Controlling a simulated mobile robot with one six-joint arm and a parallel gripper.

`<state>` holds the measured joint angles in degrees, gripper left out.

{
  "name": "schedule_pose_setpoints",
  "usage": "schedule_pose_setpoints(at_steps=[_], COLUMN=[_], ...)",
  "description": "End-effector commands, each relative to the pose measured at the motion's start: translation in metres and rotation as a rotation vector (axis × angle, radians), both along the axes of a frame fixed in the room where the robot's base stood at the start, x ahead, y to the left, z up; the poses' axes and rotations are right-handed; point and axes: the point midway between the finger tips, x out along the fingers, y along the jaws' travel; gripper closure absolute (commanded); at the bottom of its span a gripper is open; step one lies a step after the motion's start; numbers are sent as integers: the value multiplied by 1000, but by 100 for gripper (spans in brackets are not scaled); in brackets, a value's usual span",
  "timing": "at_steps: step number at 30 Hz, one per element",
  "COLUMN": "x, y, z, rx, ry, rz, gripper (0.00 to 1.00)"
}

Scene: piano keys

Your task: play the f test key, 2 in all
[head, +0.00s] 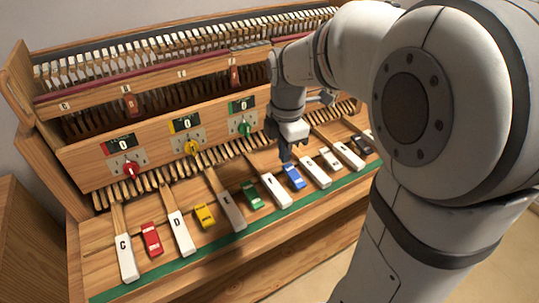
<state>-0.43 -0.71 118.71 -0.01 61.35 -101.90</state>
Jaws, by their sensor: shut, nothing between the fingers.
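A row of lettered white test keys runs along the front of the wooden bench. The F key (275,191) is the white one between the green block (251,195) and the blue block (293,177); its letter is too small to read clearly. It looks level with its neighbours. My gripper (286,156) is shut and empty, pointing down just behind the blue block and the back part of the F key. I cannot tell whether its tip touches anything. The E key (231,211) looks greyer, perhaps in shadow.
The C key (127,258), red block (151,239), D key (181,234) and yellow block (204,217) lie to the left. The G key (316,170) lies right. Three counters read 0, above red (130,169), yellow (191,147) and green (245,129) knobs. My arm covers the right side.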

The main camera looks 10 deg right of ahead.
Motion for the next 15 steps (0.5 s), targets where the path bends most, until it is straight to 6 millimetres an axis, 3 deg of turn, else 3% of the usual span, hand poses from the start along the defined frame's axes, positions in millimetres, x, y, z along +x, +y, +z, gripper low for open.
schedule_pose_setpoints(at_steps=[4,15], x=[7,7], y=[0,0], z=[-1,-2], rx=[0,-1], ry=[11,12], rz=[93,103], gripper=[100,100])
